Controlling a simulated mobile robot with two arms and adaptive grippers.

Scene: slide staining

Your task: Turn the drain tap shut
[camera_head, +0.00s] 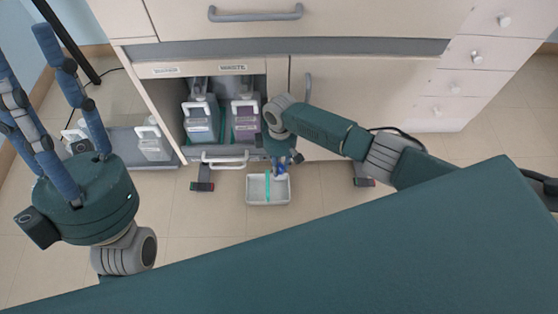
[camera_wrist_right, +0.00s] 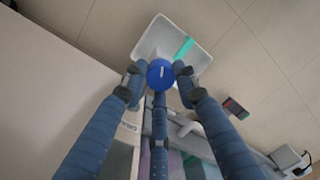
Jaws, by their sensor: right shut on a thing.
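The drain tap has a round blue knob (camera_wrist_right: 160,76) with a short white mark on its face. In the right wrist view the fingers of my right gripper (camera_wrist_right: 157,85) close around it from the sides and below. In the head view my right gripper (camera_head: 281,158) is low in front of the cabinet, and only a bit of the blue knob (camera_head: 281,170) shows beneath it. The tap's body and spout are hidden. A pale tray (camera_head: 254,190) with a teal stripe sits on the floor below the tap. My left gripper (camera_head: 40,75) is raised at the left, fingers spread and empty.
The cabinet's open bay holds a bottle with a white handle (camera_head: 199,125) and a purple-tinted one (camera_head: 245,115). Another bottle (camera_head: 152,145) stands to the left. A white bar handle (camera_head: 224,160) sticks out in front. Floor ahead of the tray is clear.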

